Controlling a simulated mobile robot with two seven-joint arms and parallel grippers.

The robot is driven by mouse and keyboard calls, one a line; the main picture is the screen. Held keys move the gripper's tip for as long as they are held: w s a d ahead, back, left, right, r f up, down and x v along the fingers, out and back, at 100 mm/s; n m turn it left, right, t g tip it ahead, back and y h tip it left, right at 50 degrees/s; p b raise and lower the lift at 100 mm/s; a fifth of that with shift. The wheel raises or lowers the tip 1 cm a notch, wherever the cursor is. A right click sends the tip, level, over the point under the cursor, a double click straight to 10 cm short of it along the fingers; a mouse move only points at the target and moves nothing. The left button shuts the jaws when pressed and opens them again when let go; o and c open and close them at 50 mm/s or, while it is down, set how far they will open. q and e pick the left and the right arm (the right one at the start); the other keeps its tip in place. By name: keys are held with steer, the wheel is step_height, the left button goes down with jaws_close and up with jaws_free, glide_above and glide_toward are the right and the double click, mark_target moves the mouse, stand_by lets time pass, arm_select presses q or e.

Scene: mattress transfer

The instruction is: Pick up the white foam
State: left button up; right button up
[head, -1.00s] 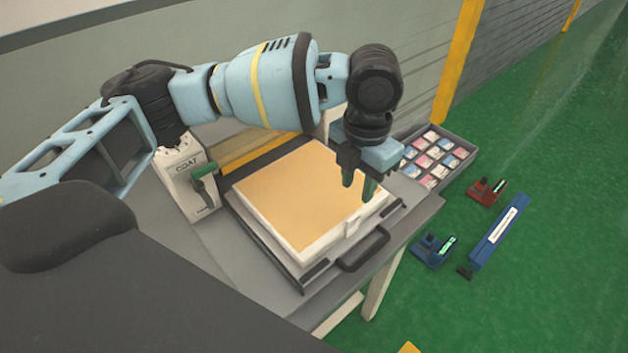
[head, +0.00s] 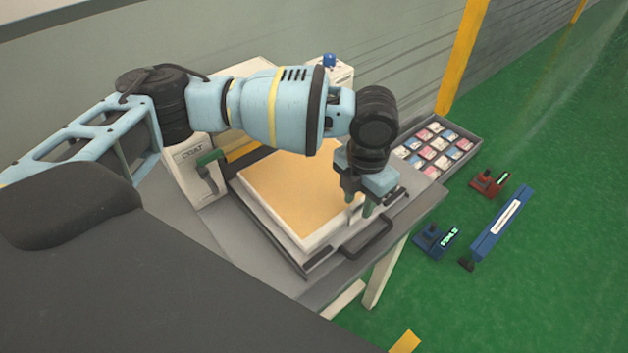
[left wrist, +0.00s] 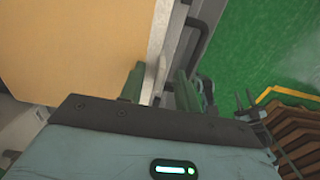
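The white foam (head: 310,240) is a flat slab with white sides and a tan top, lying in a grey tray or fixture on the table. In the left wrist view its white edge (left wrist: 157,45) runs up the picture beside the tan face. My left gripper (head: 360,207) points down at the slab's right edge. In the left wrist view my left gripper (left wrist: 160,85) has its green fingers apart, with the white edge between them. I cannot tell whether either finger touches it.
A black handle (head: 366,240) sticks out at the fixture's front. A white device with a green lever (head: 210,165) stands left of the slab. A tray of coloured packets (head: 437,148) is at the back right. Red and blue devices (head: 500,225) lie over the green floor.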

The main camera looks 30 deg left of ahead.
arm_select(q)
steer(key=shift+f, duration=0.1)
jaws_close()
stand_by(0.5)
